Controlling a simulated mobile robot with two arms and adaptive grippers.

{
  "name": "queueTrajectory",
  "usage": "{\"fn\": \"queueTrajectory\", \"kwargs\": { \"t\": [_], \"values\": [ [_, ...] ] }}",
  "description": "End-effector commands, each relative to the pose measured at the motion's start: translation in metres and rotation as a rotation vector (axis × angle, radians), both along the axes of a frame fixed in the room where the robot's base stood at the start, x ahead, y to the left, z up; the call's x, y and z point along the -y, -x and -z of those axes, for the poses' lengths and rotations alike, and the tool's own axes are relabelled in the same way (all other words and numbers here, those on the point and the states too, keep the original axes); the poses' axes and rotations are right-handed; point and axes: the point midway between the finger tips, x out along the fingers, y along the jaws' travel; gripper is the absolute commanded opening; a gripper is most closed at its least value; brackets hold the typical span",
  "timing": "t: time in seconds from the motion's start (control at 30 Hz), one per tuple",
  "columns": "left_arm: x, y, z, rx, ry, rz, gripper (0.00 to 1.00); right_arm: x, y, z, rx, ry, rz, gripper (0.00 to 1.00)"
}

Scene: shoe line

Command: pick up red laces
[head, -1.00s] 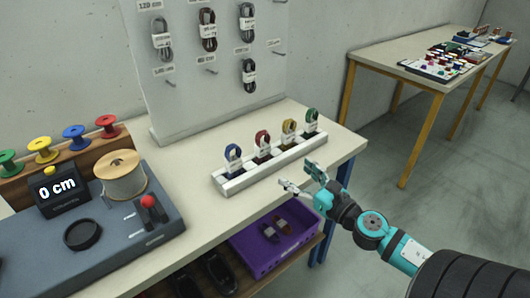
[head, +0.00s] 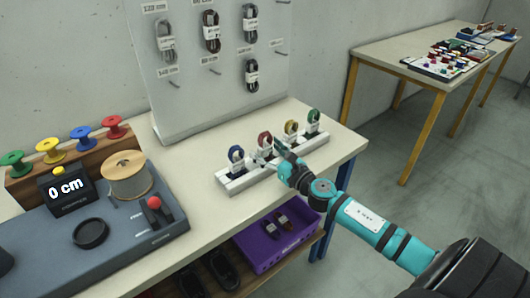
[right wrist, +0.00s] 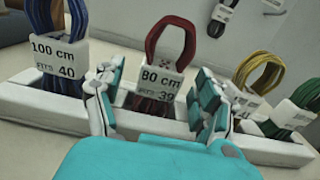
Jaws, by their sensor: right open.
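The red laces (head: 265,138) are a looped bundle with a white band, standing upright in a slot of the white rack. In the right wrist view the red laces (right wrist: 172,45) have a band reading 80 cm and stand between my fingers, a little beyond them. My right gripper (head: 272,155) is open at the front of the rack; its two fingers (right wrist: 155,105) show apart in the right wrist view, one on each side of the red bundle. It partly hides the bundle's lower part in the head view. My left gripper is not in view.
The white rack (head: 234,187) also holds blue (head: 236,154), yellow (head: 291,128) and green (head: 312,117) laces, close on either side. A pegboard (head: 190,105) with dark laces stands behind. A cutting machine (head: 150,243) is at left. A purple crate (head: 262,262) sits below the table.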

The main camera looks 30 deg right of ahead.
Motion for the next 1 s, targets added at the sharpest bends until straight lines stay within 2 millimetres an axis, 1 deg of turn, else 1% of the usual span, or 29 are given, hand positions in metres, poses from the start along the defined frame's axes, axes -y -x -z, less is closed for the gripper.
{"fn": "queueTrajectory", "kwargs": {
  "t": [0.03,0.1,0.37,0.77,0.8,1.0],
  "values": [
    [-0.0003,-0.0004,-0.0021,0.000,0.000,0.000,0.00,-0.0002,-0.0063,-0.0020,0.002,-0.001,0.001,0.72],
    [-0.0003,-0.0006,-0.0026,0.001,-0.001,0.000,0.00,-0.0009,-0.0112,-0.0011,0.001,0.000,0.001,0.72],
    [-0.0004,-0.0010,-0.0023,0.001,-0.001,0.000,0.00,-0.0012,-0.0129,0.0000,0.000,0.001,0.000,0.72],
    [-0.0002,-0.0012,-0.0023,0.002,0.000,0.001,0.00,-0.0011,-0.0128,-0.0002,0.000,0.001,0.000,0.20],
    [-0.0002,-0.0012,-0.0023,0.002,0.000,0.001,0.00,-0.0010,-0.0128,-0.0004,0.000,0.001,0.000,0.18],
    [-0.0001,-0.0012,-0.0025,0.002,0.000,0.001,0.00,-0.0010,-0.0128,-0.0009,0.000,0.001,0.000,0.18]
  ]
}}
